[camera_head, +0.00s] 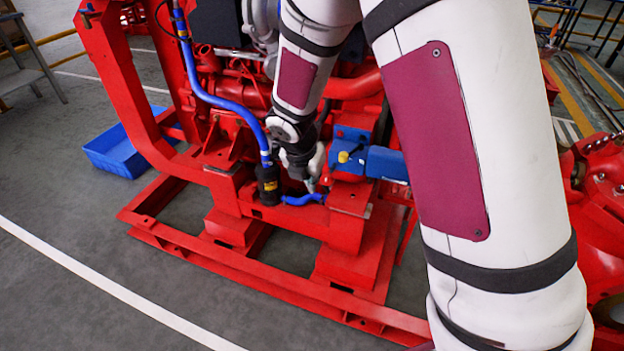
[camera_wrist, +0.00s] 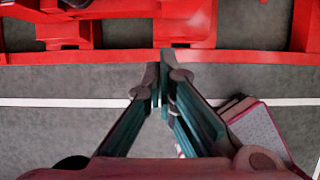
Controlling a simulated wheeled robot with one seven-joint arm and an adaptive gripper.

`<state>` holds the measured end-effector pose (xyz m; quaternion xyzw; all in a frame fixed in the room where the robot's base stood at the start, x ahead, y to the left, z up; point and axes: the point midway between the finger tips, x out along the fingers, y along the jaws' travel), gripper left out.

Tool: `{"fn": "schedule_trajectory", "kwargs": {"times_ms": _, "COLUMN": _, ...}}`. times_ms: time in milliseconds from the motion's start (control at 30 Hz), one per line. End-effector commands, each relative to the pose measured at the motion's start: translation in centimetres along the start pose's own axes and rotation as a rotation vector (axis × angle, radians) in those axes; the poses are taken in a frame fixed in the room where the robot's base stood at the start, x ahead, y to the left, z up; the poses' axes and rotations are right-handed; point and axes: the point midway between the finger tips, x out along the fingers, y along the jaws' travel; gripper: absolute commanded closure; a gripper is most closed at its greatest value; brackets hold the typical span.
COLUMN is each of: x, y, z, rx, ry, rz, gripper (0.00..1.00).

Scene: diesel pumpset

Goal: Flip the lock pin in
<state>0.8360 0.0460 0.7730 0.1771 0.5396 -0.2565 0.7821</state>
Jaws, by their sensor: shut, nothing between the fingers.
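A small yellow knob (camera_head: 343,157), which may be the lock pin, sticks out of the blue bracket (camera_head: 350,137) on the red pumpset frame. A blue bar (camera_head: 385,163) extends right from the bracket. My gripper (camera_head: 311,186) points down just left of and below the knob, apart from it in the picture; the depth between them is hard to judge. In the wrist view my gripper (camera_wrist: 161,66) has its fingertips together with nothing held. The knob and bracket do not show in the wrist view.
A blue hose (camera_head: 200,85) runs down to a black cylinder (camera_head: 268,184) left of my gripper, and a short blue hose (camera_head: 303,199) passes below. The red base frame (camera_head: 260,285) lies underneath. A blue bin (camera_head: 118,152) stands on the floor at left.

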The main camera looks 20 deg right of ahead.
Motion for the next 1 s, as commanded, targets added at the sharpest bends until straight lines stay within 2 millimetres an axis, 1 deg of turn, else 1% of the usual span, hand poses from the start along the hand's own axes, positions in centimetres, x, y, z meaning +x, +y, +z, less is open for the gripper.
{"fn": "schedule_trajectory", "kwargs": {"times_ms": 33, "x": 1.3, "y": 0.0, "z": -0.1, "rx": -0.002, "ry": 0.002, "rz": -0.004, "gripper": 1.0}}
{"fn": "schedule_trajectory", "kwargs": {"times_ms": 100, "x": 2.8, "y": -0.1, "z": -0.1, "rx": -0.001, "ry": 0.002, "rz": -0.005, "gripper": 1.0}}
{"fn": "schedule_trajectory", "kwargs": {"times_ms": 367, "x": 7.8, "y": 0.0, "z": -0.1, "rx": 0.0, "ry": 0.001, "rz": -0.003, "gripper": 1.0}}
{"fn": "schedule_trajectory", "kwargs": {"times_ms": 433, "x": 8.1, "y": -0.1, "z": 1.2, "rx": 0.007, "ry": -0.002, "rz": 0.0, "gripper": 1.0}}
{"fn": "schedule_trajectory", "kwargs": {"times_ms": 500, "x": 8.4, "y": -0.1, "z": 2.0, "rx": 0.007, "ry": -0.001, "rz": -0.001, "gripper": 1.0}}
{"fn": "schedule_trajectory", "kwargs": {"times_ms": 633, "x": 8.8, "y": -0.1, "z": 3.1, "rx": 0.002, "ry": 0.0, "rz": -0.001, "gripper": 1.0}}
{"fn": "schedule_trajectory", "kwargs": {"times_ms": 767, "x": 9.0, "y": 0.0, "z": 3.6, "rx": 0.002, "ry": 0.0, "rz": 0.0, "gripper": 1.0}}
{"fn": "schedule_trajectory", "kwargs": {"times_ms": 1000, "x": 9.0, "y": 0.0, "z": 3.7, "rx": 0.001, "ry": 0.0, "rz": 0.0, "gripper": 1.0}}
